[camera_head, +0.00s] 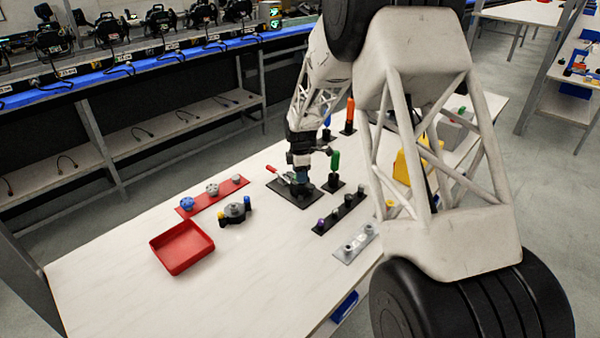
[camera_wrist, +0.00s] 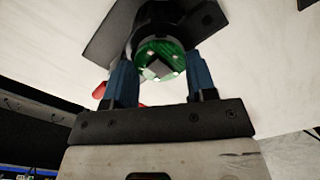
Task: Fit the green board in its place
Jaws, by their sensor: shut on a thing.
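The green board (camera_wrist: 160,62) is a small round circuit board with a grey square chip, seen in the wrist view. My gripper (camera_wrist: 160,72) has its two blue fingers on either side of the board and is shut on it. The board lies against or just in front of a dark round housing (camera_wrist: 160,22) on a dark plate; I cannot tell whether it is seated. In the head view, my gripper (camera_head: 300,168) points down over the dark base plate (camera_head: 284,193), next to a red-handled clamp (camera_head: 274,170). The board is hidden there.
A red tray (camera_head: 160,245) and a red strip (camera_head: 200,206) with knobs stand to the left. A black fixture (camera_head: 235,212) is near them. A green-handled tool (camera_head: 335,161) stands close right of my gripper. The table's front left is clear.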

